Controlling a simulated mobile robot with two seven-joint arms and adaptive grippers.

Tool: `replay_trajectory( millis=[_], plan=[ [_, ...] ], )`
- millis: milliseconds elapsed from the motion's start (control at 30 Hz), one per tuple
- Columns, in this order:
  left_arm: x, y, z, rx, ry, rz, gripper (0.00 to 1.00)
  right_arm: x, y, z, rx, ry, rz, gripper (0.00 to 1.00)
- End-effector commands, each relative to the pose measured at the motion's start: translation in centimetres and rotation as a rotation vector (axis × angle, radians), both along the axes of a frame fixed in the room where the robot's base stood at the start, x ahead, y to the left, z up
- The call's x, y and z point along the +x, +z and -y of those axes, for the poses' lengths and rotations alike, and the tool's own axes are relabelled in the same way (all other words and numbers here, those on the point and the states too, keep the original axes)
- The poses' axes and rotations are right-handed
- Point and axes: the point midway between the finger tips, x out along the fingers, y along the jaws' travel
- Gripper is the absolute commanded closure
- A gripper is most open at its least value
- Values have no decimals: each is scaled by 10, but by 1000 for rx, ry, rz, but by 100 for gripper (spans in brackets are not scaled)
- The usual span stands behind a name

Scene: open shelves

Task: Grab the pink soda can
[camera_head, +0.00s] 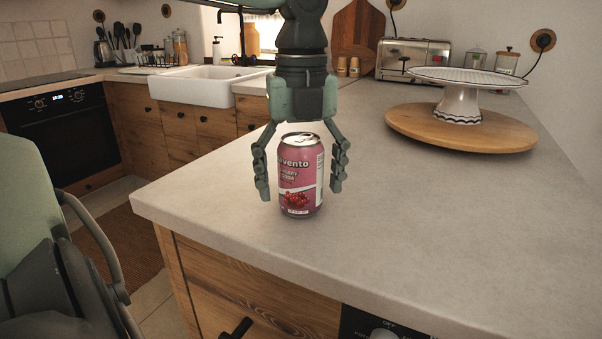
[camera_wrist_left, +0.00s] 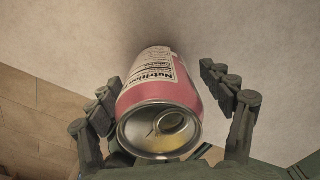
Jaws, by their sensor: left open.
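The pink soda can (camera_head: 301,176) stands upright on the light countertop (camera_head: 420,220), near its front left corner. My left gripper (camera_head: 301,180) points down over the can from above, with one finger on each side of it. The fingers are open, and gaps show between them and the can. In the left wrist view the can (camera_wrist_left: 160,98) sits between the two fingers of my left gripper (camera_wrist_left: 170,95), its silver top facing the camera. My right gripper is not seen.
A round wooden board (camera_head: 410,128) with a white cake stand (camera_head: 459,100) is at the right. A toaster (camera_head: 413,58) and wooden cutting board (camera_head: 357,35) stand at the back. The counter around the can is clear; its left edge is close.

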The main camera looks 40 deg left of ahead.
Motion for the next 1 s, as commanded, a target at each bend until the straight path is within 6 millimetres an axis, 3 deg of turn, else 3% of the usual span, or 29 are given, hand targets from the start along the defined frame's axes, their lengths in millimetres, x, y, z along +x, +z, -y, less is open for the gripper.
replay_trajectory(
  millis=[167,467,833,1000],
  plan=[
    [0,0,0,0,0,0,20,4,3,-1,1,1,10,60],
    [0,0,0,0,0,1,57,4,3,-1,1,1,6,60],
    [1,3,0,1,0,2,58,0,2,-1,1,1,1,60],
    [1,18,-1,2,2,5,58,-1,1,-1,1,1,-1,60]
  ],
)
